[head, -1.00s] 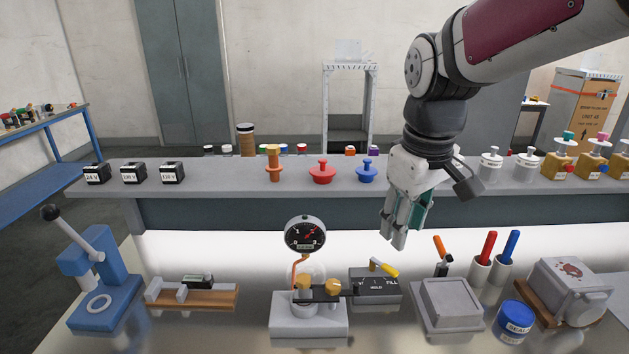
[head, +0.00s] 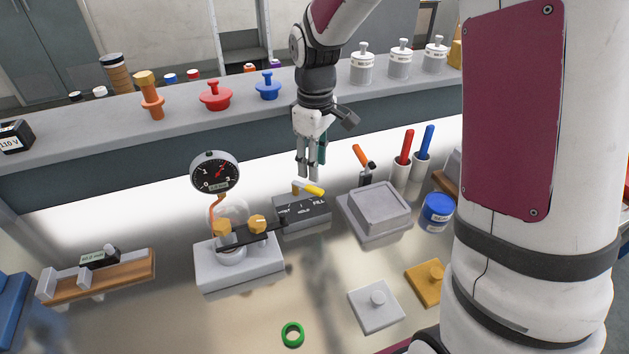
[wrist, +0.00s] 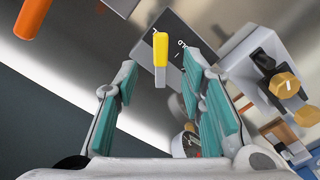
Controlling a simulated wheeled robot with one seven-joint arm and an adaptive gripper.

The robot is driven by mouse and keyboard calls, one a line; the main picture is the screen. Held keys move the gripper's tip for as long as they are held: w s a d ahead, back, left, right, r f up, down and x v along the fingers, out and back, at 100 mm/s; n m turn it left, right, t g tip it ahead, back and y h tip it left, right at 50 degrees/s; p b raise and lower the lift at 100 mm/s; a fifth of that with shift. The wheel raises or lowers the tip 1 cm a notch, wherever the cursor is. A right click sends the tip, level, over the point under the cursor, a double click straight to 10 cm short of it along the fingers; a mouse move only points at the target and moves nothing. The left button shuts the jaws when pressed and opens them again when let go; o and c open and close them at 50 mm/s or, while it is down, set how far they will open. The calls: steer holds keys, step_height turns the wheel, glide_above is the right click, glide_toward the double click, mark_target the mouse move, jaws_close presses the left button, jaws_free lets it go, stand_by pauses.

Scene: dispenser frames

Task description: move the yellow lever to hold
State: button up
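The yellow lever (head: 314,190) is on a dark box (head: 303,216) marked HOLD and FILL, behind the middle of the bench. Its yellow end points right, toward the FILL side. My gripper (head: 308,174) points down just above and behind the lever in the head view. In the wrist view the gripper (wrist: 160,68) is open, with its teal pads apart. The lever (wrist: 161,50) shows in the gap between the fingers, a little beyond the tips; I see no contact. The box (wrist: 172,38) is partly hidden by the right finger.
A gauge stand (head: 238,262) with orange knobs is close on the left of the box. A grey lidded box (head: 376,210) is close on the right. Red and blue handles (head: 403,150) stand farther right. A raised shelf (head: 215,118) runs behind. The bench front holds a green ring (head: 292,334).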

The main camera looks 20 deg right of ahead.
mark_target(315, 189)
step_height(315, 189, down, 6)
steer(key=shift+f, duration=0.15)
stand_by(0.3)
jaws_close()
